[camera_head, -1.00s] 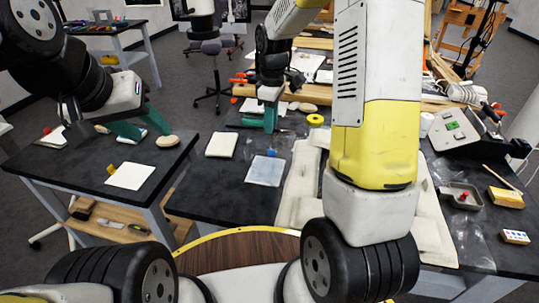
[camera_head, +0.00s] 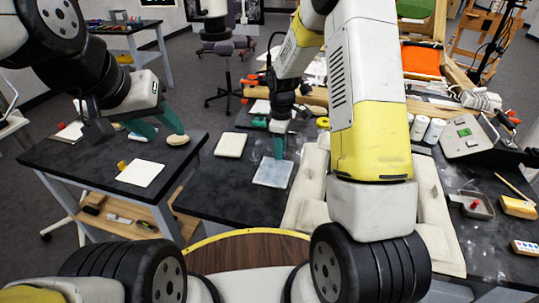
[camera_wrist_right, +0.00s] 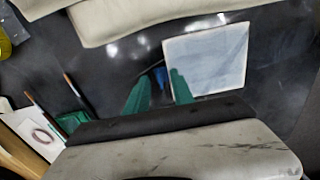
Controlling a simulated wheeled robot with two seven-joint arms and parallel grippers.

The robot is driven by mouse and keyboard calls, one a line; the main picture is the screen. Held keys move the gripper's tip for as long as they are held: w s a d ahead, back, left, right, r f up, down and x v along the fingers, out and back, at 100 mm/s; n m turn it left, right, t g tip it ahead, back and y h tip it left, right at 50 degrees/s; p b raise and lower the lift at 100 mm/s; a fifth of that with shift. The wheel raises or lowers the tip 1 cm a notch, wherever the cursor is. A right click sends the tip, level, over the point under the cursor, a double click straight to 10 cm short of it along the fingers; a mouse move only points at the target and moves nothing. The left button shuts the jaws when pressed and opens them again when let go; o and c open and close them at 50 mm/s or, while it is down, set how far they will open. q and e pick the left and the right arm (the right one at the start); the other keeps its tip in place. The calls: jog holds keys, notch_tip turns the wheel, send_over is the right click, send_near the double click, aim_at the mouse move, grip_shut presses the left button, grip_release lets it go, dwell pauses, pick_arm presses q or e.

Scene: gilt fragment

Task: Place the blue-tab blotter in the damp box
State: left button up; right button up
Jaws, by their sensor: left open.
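The pale translucent blotter (camera_head: 272,172) lies flat on the dark middle table. In the right wrist view the blotter (camera_wrist_right: 207,60) shows its blue tab (camera_wrist_right: 160,77) at its left edge. My right gripper (camera_head: 279,148) is just at the blotter's far edge. In the right wrist view its green fingers (camera_wrist_right: 159,80) stand apart with the blue tab between their tips; I cannot tell whether they touch it. My left gripper (camera_head: 156,124) is open above the left table. I cannot make out which thing is the damp box.
A white sheet (camera_head: 141,174) with a yellow tab and a round tan disc (camera_head: 177,140) lie on the left table. A cream pad (camera_head: 230,144) lies left of the blotter. Cream padded cushions (camera_head: 306,187) lie to its right.

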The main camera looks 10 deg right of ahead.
grip_shut()
